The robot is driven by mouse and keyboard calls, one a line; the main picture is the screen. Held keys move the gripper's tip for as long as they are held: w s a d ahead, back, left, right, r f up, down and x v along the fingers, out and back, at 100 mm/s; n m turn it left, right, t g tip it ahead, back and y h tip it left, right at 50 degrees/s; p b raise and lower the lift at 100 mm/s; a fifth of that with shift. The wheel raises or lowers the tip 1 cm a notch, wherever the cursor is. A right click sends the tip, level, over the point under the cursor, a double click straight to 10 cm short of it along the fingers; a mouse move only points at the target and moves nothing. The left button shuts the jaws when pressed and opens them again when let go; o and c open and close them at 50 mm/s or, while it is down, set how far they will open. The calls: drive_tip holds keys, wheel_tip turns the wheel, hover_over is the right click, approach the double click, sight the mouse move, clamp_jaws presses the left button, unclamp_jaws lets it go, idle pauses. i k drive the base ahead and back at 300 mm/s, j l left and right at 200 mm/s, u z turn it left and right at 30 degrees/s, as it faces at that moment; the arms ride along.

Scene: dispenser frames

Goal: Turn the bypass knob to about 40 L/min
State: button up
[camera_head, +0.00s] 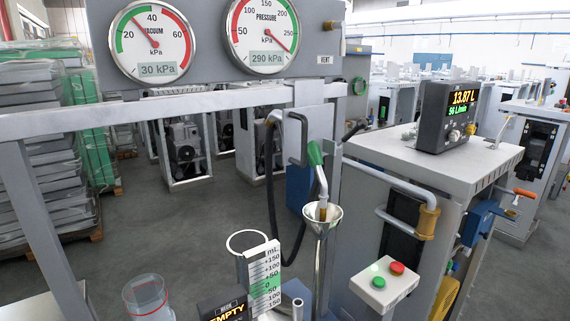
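The flow display (446,116) on top of the grey dispenser cabinet (440,158) shows 13.87 L in orange and about 56 L/min in green. A small round part (454,136) sits on its front below the digits; I cannot tell whether it is the bypass knob. An orange handle (525,193) sticks out near a blue pump-like body (482,218) on the cabinet's right side. No knob with a readable bypass label shows. My gripper is not in view.
A nozzle with a green grip (315,154) stands in a metal funnel (322,215). A button box (384,283) has green and red buttons. Vacuum gauge (152,41) reads 30 kPa; pressure gauge (264,33) reads 290 kPa. A grey rail (170,106) crosses the left. Open floor lies behind.

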sight(467, 251)
drive_tip(key=i+l+u, duration=0.15)
drive_tip(key=l, duration=2.55)
drive_tip(key=k, duration=0.1)
